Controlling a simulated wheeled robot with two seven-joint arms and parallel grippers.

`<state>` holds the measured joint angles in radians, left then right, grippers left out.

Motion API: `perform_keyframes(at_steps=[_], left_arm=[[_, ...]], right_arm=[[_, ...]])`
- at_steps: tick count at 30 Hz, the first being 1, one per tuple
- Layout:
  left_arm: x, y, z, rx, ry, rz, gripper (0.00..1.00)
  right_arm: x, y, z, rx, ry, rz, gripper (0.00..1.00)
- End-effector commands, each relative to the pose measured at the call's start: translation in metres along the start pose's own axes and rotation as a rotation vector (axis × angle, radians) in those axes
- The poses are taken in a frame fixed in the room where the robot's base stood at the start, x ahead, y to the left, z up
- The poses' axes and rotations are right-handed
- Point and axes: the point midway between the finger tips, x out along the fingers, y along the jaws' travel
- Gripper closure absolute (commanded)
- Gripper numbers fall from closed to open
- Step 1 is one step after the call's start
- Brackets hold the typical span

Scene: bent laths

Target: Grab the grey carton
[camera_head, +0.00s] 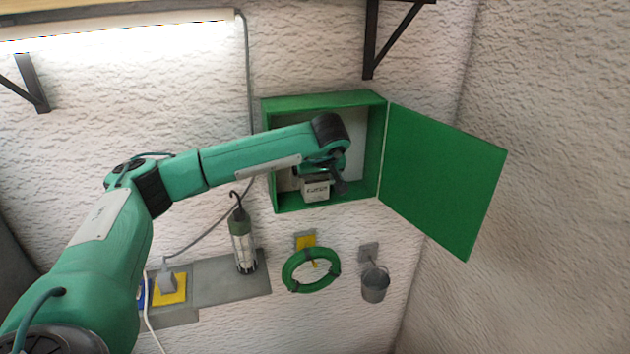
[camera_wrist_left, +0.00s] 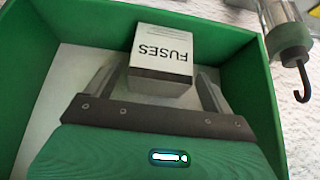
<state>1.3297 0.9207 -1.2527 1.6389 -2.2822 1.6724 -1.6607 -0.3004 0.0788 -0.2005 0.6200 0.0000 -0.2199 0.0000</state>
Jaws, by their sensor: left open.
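The grey carton (camera_head: 316,188), marked "FUSES", stands inside the green wall cabinet (camera_head: 325,204), whose door (camera_head: 440,180) hangs open to the right. In the left wrist view the carton (camera_wrist_left: 161,58) lies between the two fingers of my left gripper (camera_wrist_left: 158,85). The gripper is open, with a gap visible between the carton and the right finger. In the head view my left gripper (camera_head: 320,172) reaches into the cabinet just above the carton and hides part of it. My right gripper is not in view.
Below the cabinet hang a green hose coil (camera_head: 311,270) and a small metal bucket (camera_head: 375,284). The cabinet walls closely surround the gripper.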

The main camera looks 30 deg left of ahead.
Motion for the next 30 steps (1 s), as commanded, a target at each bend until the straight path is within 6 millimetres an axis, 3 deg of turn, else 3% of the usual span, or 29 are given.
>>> perform_keyframes(at_steps=[1,6,17,19,25,30], left_arm=[[0.001,0.001,-0.003,0.0,-0.001,-0.002,0.14],[0.022,0.002,-0.001,0.0,-0.002,-0.002,0.14],[0.035,0.002,0.001,0.001,0.0,0.001,0.14],[0.035,0.002,0.001,0.0,0.0,0.001,0.22],[0.035,0.002,0.0,0.0,0.0,0.001,0.61],[0.035,0.002,0.0,0.0,0.0,0.001,0.64]], right_arm=[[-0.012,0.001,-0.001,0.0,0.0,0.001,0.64],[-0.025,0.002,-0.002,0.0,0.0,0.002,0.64],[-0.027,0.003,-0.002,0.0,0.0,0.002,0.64],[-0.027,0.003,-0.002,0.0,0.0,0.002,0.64],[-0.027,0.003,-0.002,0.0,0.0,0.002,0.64],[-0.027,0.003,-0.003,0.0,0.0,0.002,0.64]])
